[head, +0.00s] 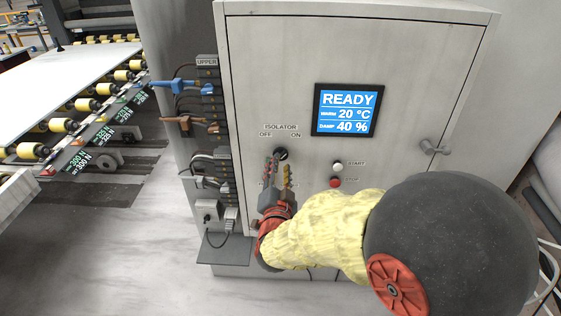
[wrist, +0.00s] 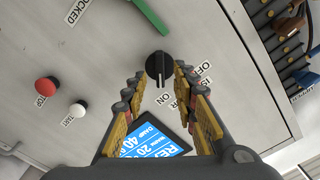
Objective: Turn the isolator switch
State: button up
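The isolator switch (head: 282,154) is a round black knob on the grey cabinet door, below the words OFF and ON. It also shows in the wrist view (wrist: 160,67), where its bar runs up and down with the lower end toward the word ON. My gripper (head: 281,165) is open in front of the knob. In the wrist view its fingers (wrist: 160,75) have yellow pads, and the knob shows between the two tips with gaps at both sides. I cannot tell how far the tips stand off the door.
A blue display (head: 346,110) reads READY. A white START button (head: 338,166) and a red STOP button (head: 335,182) lie right of the knob. A green handle (wrist: 150,14) shows near the word LOCKED. Cables and connectors (head: 205,90) line the cabinet's left side. A door latch (head: 432,147) sits at the right.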

jog(key=shift+w, duration=1.45)
jog(key=shift+d, duration=0.1)
jog(key=shift+c, duration=0.8)
grip_shut()
